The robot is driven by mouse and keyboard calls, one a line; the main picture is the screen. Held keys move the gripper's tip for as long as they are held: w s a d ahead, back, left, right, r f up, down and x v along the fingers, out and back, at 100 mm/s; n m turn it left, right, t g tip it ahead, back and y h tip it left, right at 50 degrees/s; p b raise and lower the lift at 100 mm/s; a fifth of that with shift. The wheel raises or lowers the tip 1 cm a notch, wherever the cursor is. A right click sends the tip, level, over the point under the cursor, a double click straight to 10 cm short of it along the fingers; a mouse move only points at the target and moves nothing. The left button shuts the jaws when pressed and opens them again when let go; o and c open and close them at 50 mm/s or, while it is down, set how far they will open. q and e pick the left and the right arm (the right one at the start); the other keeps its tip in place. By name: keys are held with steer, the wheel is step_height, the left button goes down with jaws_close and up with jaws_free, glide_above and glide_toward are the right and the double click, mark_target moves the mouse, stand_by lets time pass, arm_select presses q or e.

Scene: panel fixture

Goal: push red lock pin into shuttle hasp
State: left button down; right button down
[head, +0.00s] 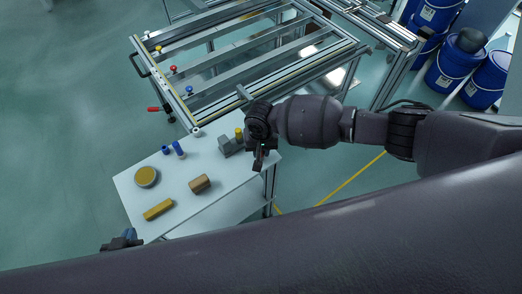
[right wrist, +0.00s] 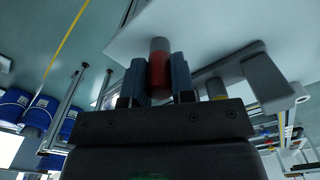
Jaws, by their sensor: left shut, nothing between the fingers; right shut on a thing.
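My right gripper (right wrist: 158,80) is shut on the red lock pin (right wrist: 159,72), whose grey end sticks out past the fingertips. In the head view my right gripper (head: 262,160) hangs at the right edge of the white table, and the pin in it is hardly visible. Close by stands a grey stepped block (head: 229,146) with a yellow-topped peg (head: 239,133). A grey bracket (right wrist: 265,78) shows beside the pin in the right wrist view, apart from it. I cannot tell which part is the shuttle hasp. My left gripper (head: 122,240) is shut and empty at the table's near left corner.
Blue drums (head: 455,72) stand far right.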

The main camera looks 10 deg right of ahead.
steer(key=shift+r+p, duration=0.4)
steer(key=shift+r+p, duration=0.45)
stand_by(0.6)
steer(key=shift+r, duration=0.3)
steer(key=shift+r+p, duration=0.25)
steer(key=shift+p, duration=0.3)
steer(key=shift+r+p, duration=0.4)
steer(key=shift+p, duration=0.05)
stand_by(0.3)
steer(key=shift+r+p, duration=1.15)
step_height(320, 180, up, 3)
steer(key=p, duration=0.3)
steer(key=shift+f, duration=0.15)
